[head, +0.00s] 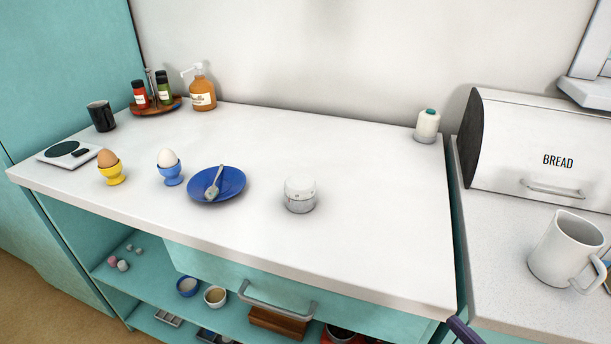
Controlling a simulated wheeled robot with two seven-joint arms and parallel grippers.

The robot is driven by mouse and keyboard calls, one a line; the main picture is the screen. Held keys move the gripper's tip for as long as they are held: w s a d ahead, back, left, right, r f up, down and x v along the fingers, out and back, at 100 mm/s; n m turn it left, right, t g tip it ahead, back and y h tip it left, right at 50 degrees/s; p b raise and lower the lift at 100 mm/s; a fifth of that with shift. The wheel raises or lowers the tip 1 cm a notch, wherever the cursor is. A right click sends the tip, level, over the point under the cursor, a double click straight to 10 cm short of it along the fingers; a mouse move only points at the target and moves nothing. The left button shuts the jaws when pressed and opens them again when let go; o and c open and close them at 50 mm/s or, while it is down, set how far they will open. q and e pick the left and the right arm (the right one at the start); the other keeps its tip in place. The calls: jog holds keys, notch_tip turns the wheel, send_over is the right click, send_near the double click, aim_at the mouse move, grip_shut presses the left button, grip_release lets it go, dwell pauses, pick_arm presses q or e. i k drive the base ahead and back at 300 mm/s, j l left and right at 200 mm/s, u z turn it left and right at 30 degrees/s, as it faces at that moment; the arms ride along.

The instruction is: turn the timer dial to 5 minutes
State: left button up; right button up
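The timer (300,195) is a small white round dial on a grey, marked base. It stands upright on the white counter, right of the blue plate. Its markings are too small to read, so I cannot tell its setting. Neither of my grippers shows in the head view. Nothing touches the timer.
Left of the timer are a blue plate (232,186) with a spoon (213,185) and two eggs in cups (171,170). A white bottle (427,126) stands at the back right. The counter (370,210) right of the timer is clear. A drawer handle (276,301) sticks out below.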

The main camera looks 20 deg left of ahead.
aim_at(299, 186)
jog(key=i+j, duration=0.3)
jog(key=j, duration=0.15)
jog(key=i+j, duration=0.3)
jog(key=j, duration=0.2)
